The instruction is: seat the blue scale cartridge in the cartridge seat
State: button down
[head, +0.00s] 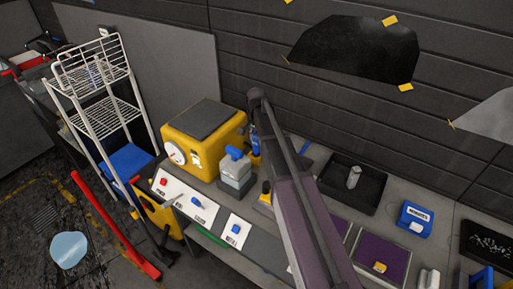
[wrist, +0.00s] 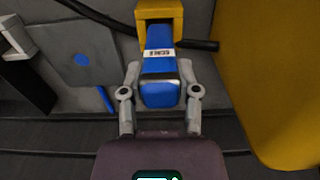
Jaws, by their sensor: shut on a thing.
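The blue scale cartridge (wrist: 160,93), with a white SCALE label and a dark band, is in my gripper (wrist: 160,78). The fingers are shut on its two sides. In the wrist view its far end meets a yellow cartridge seat (wrist: 174,12), whose frame stands around that end. I cannot tell how deep it sits. In the head view the cartridge (head: 254,141) shows as a small blue piece right of the yellow machine, partly hidden by my arm. The fingers are not clear there.
A large yellow machine (head: 205,140) stands close to the cartridge, and a dark hose (wrist: 198,45) runs beside the seat. A grey bottle with a blue top (head: 236,166) and button cards stand in front. A black tray (head: 335,193) holding a metal can lies to the right.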

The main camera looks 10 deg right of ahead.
aim_at(257, 144)
dwell(0.3)
jog(key=shift+f+b, duration=1.85)
jog(key=shift+f, duration=0.15)
jog(key=shift+c, duration=1.7)
grip_release()
jog(key=shift+r, duration=0.2)
notch_tip(257, 144, up, 12)
jog(key=p, duration=1.2)
